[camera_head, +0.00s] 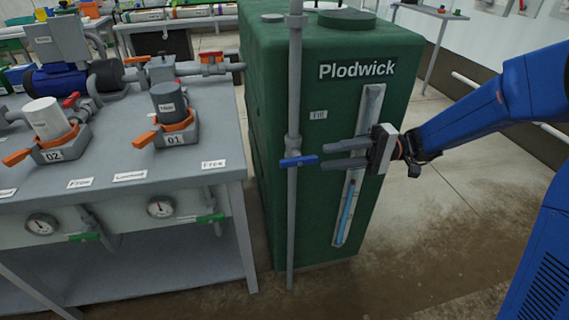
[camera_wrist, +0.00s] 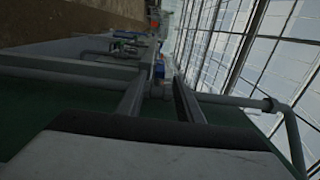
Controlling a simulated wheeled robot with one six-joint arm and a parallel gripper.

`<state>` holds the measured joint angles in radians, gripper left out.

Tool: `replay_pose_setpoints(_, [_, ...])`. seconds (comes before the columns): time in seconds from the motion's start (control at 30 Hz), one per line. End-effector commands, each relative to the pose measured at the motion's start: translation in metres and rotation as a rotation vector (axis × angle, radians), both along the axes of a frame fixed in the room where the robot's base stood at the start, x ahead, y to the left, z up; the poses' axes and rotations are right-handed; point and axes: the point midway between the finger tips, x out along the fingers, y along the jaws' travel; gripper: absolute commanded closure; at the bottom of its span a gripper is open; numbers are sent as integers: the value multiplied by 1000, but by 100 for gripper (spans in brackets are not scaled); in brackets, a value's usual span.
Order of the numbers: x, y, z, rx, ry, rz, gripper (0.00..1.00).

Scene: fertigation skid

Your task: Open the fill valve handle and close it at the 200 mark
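The blue fill valve handle (camera_head: 298,161) sits on a grey vertical pipe (camera_head: 293,220) in front of the green tank (camera_head: 270,110). The handle lies horizontally, across the pipe. My gripper (camera_head: 326,155) is just right of the handle, its two fingers parallel with a gap between them and apparently nothing in it. In the wrist view, a small blue part (camera_wrist: 159,71), seemingly the handle, shows between the fingertips (camera_wrist: 160,92). The tank's sight gauge (camera_head: 345,215) shows blue in its lower part. My gripper covers the gauge's middle; its marks are too small to read.
A grey bench (camera_head: 200,130) on the left carries a blue pump (camera_head: 65,80) and two cups, 02 (camera_head: 47,118) and 01 (camera_head: 169,102), in holders with orange levers. A "Fill" label (camera_head: 318,114) is on the tank. The floor right of the tank is clear.

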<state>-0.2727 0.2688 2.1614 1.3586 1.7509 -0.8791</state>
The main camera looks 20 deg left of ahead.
Motion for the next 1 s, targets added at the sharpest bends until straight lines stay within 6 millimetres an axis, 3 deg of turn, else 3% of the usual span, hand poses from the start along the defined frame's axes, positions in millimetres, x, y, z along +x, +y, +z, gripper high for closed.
replay_pose_setpoints(0.6, [-55, 88, 0, 0, 0, 3, 67])
replay_pose_setpoints(1.0, [-68, 111, 0, -1, -1, 0, 67])
